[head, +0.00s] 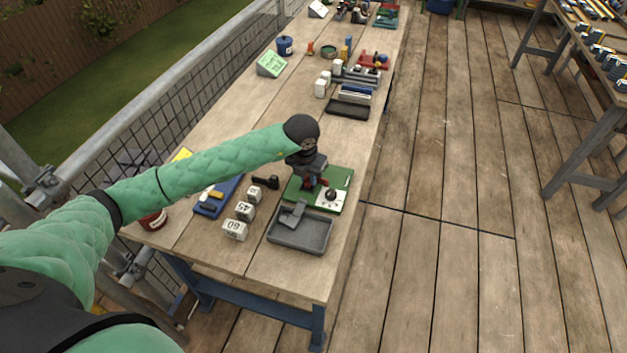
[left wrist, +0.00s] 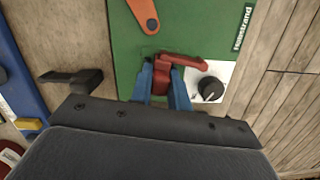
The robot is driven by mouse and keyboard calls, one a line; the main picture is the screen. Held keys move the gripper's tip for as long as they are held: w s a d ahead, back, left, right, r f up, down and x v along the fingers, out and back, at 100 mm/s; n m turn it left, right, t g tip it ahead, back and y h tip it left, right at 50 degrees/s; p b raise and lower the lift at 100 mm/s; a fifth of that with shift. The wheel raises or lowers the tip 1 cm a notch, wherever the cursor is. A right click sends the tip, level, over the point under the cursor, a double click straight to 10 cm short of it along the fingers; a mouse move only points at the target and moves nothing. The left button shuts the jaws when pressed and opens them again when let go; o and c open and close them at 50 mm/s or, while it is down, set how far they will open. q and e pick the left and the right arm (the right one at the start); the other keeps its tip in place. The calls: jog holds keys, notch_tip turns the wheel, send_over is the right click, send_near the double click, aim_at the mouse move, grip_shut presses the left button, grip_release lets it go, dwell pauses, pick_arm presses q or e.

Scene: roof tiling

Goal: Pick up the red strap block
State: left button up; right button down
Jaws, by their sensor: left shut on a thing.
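The red strap block (left wrist: 162,80) sits between the two blue fingers of my left gripper (left wrist: 163,88) in the left wrist view. The gripper is shut on it. A red arm-like part reaches from its top to the right, towards a white plate with a black knob (left wrist: 210,89). The block is over the green board (left wrist: 127,45); I cannot tell whether it touches the board. In the head view my left gripper (head: 312,183) points down over the green board (head: 345,180), and only bits of red show beside it. My right gripper is not in view.
A grey tray (head: 300,247) holding a grey piece lies in front of the board. White numbered blocks (head: 235,230), a blue tray (head: 212,210) and a dark tool (head: 266,182) lie to the left. An orange lever (left wrist: 147,17) is on the board. More items stand farther along the table.

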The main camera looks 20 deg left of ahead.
pick_arm(q)
jog(key=shift+r+p, duration=0.55)
jog(key=shift+r, duration=1.7)
